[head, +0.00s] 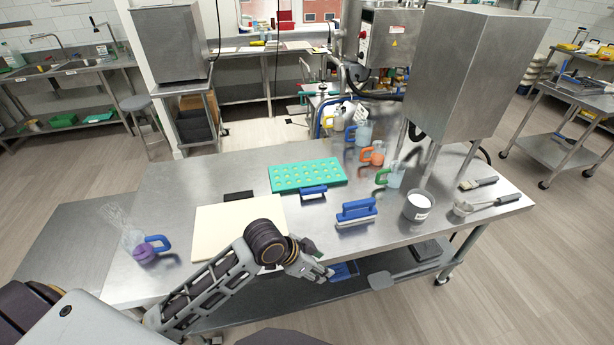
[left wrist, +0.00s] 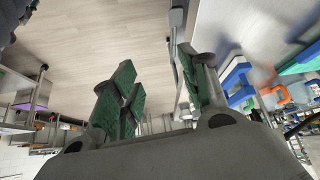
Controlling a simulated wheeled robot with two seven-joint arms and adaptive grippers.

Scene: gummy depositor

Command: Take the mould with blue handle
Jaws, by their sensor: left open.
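The teal mould (head: 290,177) with pale cavities lies flat on the steel table, its blue handle (head: 313,192) on its near edge. My left gripper (head: 319,260) is at the table's near edge, in front of the mould and apart from it. In the left wrist view the green-padded fingers of my left gripper (left wrist: 158,68) are spread with nothing between them. My right gripper is not in view.
A cream board (head: 225,222) lies left of the mould. A blue-handled scraper (head: 356,212) and a white-filled pot (head: 418,206) stand to the right. Coloured-handled jugs, including an orange one (head: 374,156), stand behind. A purple-and-blue jug (head: 146,247) is at the left.

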